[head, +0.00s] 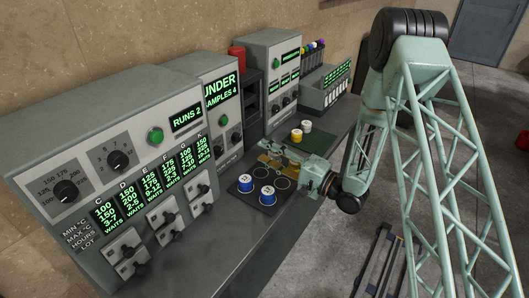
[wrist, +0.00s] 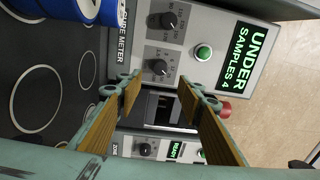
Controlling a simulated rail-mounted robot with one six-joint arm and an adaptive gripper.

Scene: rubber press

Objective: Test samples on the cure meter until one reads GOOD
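The cure meter (head: 215,95) is a grey cabinet whose green display reads UNDER and SAMPLES 4. In the wrist view its panel (wrist: 190,60) shows a green button (wrist: 204,52), dials and the CURE METER label. Two blue samples with white tops (head: 245,183) (head: 268,195) stand on a black mat with white circles (head: 270,207); part of blue shows in the wrist view (wrist: 85,10). A yellow sample (head: 297,135) and a white one (head: 306,126) stand farther back. My gripper (head: 275,160) (wrist: 160,84) is open and empty above the mat, its fingers facing a dark recess.
A large control panel (head: 105,150) at left reads RUNS 2 and has several switches along its lower front. A red cylinder (head: 237,55) stands behind the cure meter. Another grey cabinet (head: 270,70) and a rack with coloured caps (head: 315,47) stand beyond. Bench space at front is clear.

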